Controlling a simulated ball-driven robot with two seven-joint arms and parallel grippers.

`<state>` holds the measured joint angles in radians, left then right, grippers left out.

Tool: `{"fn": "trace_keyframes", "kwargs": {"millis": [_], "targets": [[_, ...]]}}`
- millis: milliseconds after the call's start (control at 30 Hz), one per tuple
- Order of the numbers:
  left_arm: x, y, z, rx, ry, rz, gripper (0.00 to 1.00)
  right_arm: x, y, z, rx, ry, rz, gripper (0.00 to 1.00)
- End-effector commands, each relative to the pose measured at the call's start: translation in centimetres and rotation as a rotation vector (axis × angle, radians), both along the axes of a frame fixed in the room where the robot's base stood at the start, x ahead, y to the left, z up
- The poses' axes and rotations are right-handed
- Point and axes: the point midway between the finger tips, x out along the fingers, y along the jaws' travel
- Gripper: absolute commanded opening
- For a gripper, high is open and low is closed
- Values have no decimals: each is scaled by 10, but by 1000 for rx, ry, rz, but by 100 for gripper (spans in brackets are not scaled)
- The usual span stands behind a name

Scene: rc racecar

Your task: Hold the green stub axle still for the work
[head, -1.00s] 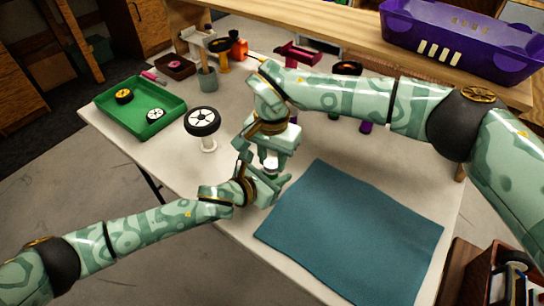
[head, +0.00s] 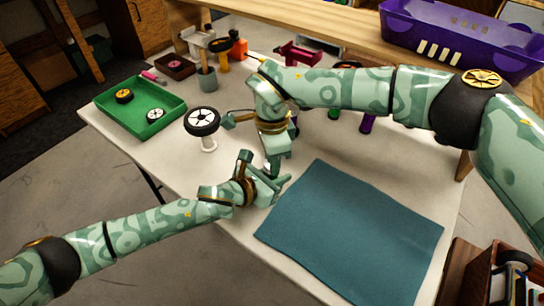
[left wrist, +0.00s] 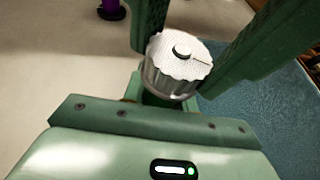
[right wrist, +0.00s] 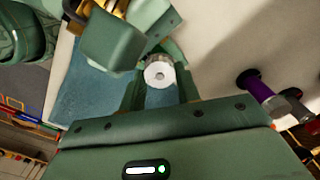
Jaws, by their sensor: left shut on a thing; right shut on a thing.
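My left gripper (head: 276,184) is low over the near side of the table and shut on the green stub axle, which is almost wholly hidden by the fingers. A silver ribbed nut (left wrist: 175,68) sits at the axle in the left wrist view. In the right wrist view its round end with a small hole (right wrist: 158,73) shows between the fingers. My right gripper (head: 272,165) points down just above my left one, shut on the nut. The two grippers are very close together. Whether they touch cannot be told.
A wheel (head: 202,120) stands on a white post to the left. A green tray (head: 150,123) with wheel parts lies at the far left. A teal mat (head: 350,230) lies bare at the near right. A purple bin (head: 460,40) is on the back shelf.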

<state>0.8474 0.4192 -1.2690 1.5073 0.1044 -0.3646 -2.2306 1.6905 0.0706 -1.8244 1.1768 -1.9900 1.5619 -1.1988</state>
Motion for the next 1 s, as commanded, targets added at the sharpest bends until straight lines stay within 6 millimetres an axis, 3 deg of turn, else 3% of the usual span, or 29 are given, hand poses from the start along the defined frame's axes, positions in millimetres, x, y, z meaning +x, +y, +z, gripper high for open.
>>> {"fn": "trace_keyframes", "kwargs": {"millis": [600, 1000], "targets": [[-1, -1, -1, 0, 1, -2, 3, 0, 1, 1, 1, -3, -533, 10], [-1, -1, -1, 0, 2, -3, 3, 0, 1, 1, 0, -2, -696, 10]]}}
